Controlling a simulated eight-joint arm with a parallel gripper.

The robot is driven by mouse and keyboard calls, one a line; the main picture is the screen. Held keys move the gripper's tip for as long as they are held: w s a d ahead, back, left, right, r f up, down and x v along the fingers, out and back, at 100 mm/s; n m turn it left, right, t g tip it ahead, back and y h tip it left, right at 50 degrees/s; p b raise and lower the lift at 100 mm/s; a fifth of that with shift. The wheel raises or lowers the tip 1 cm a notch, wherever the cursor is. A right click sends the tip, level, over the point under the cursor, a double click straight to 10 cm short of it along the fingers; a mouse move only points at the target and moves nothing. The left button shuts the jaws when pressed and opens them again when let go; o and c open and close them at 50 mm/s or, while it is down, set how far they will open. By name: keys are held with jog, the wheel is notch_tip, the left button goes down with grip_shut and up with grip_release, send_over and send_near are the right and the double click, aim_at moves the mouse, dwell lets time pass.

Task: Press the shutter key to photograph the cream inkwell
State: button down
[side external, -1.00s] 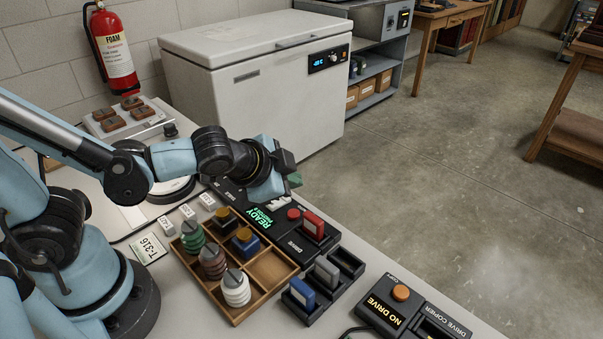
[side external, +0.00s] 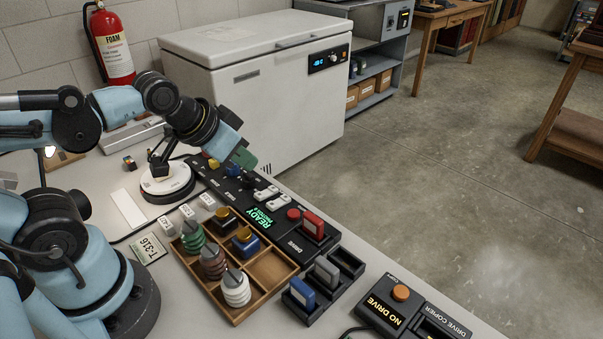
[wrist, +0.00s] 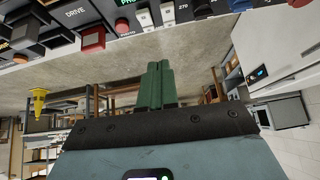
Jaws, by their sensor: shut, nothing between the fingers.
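My gripper (side external: 243,158) has green fingers, which are shut and empty. It is held above the far part of the black console (side external: 222,187), apart from its keys. In the wrist view, the fingers (wrist: 157,75) point up toward the console. A red round button (side external: 293,214) sits beside the green READY display (side external: 257,220); in the wrist view the red button (wrist: 122,27) has the word PHOTO by it. A cream ribbed inkwell (side external: 236,292) stands upright in the near compartment of the wooden tray.
The wooden tray (side external: 233,320) also holds green, brown, yellow-topped and blue pieces. A red drive (side external: 313,225) stands in the console's slot. White keys (side external: 266,193) lie near the gripper. A drive rack (side external: 348,262) and drive copier (side external: 420,318) stand at the front. A white freezer (side external: 250,100) stands behind.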

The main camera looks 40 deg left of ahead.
jog(key=shift+s+a+r, duration=0.1)
jog(key=shift+s+r, duration=0.05)
jog(key=shift+s, duration=0.05)
notch_tip(320, 180, up, 4)
jog(key=f+m+g, duration=0.1)
jog(key=m+g, duration=0.6)
jog(key=m, duration=1.1)
send_over(293, 213)
jog(key=shift+s+a+r+h, duration=0.1)
jog(key=shift+a+r+h, duration=0.1)
jog(key=shift+r+h, duration=0.1)
jog(key=shift+f, duration=0.1)
jog(key=f, duration=1.4)
jog(key=shift+d, duration=0.2)
